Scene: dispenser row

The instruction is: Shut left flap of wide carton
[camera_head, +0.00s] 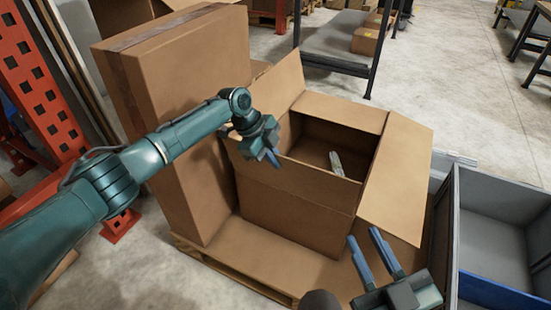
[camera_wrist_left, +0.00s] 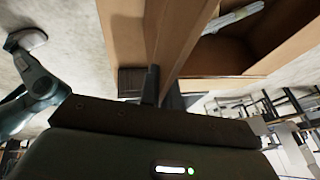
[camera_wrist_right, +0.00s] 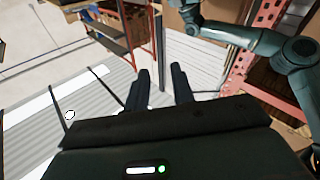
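The wide carton (camera_head: 300,215) stands open on a pallet. Its left flap (camera_head: 283,85) stands up and leans outward from the left rim. My left gripper (camera_head: 273,155) is at the front end of that flap, by the carton's front left corner. In the left wrist view its fingers (camera_wrist_left: 162,88) are close together with a cardboard edge between them. The right flap (camera_head: 397,180) is spread outward, and the front flap hangs down outside. A pale long item (camera_head: 336,163) lies inside the carton. My right gripper (camera_head: 366,238) is open and empty in front of the right flap.
A tall closed carton (camera_head: 185,80) stands close on the left, behind my left arm. Grey bins (camera_head: 497,220) are at the right. An orange rack (camera_head: 35,90) is at far left, and a grey shelf cart (camera_head: 340,45) is behind. Open floor lies at the back right.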

